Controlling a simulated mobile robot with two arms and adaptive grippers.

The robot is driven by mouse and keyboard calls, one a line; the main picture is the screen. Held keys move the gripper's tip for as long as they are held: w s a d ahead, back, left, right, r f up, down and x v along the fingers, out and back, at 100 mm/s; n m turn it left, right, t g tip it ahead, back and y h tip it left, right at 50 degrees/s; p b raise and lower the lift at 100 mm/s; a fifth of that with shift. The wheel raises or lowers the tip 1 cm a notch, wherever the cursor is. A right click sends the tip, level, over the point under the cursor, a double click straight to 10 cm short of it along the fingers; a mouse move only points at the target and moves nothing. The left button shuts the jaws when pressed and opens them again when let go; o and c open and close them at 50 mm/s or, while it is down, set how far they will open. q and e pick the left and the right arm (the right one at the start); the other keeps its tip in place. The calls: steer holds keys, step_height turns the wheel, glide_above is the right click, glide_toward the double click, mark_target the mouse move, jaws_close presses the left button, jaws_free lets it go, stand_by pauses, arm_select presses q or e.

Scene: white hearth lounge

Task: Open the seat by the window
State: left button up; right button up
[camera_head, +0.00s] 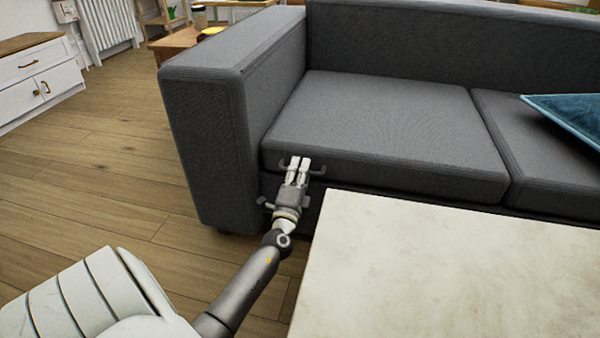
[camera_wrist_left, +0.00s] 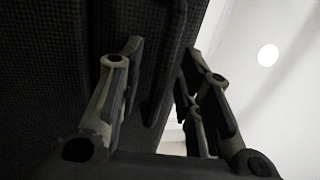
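A dark grey sofa (camera_head: 205,130) stands ahead, with a left seat cushion (camera_head: 375,120) and a right seat cushion (camera_head: 555,150). The left seat cushion lies flat. No window shows, so I cannot tell which seat is by it. My left gripper (camera_head: 298,161) is at the front edge of the left seat cushion, near the sofa's left arm. In the left wrist view its two fingers (camera_wrist_left: 162,52) are apart, with dark fabric (camera_wrist_left: 60,50) close behind them. Whether they touch the fabric is unclear. My right gripper is out of view.
A pale stone-topped table (camera_head: 450,270) stands close in front of the sofa, right of my left arm. A white cabinet (camera_head: 40,75) and a radiator (camera_head: 105,20) are at the far left. The wooden floor (camera_head: 110,170) left of the sofa is clear.

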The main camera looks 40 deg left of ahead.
arm_select(q)
jaws_close()
stand_by(0.5)
steer(key=shift+r+p, duration=0.15)
steer(key=shift+p, duration=0.15)
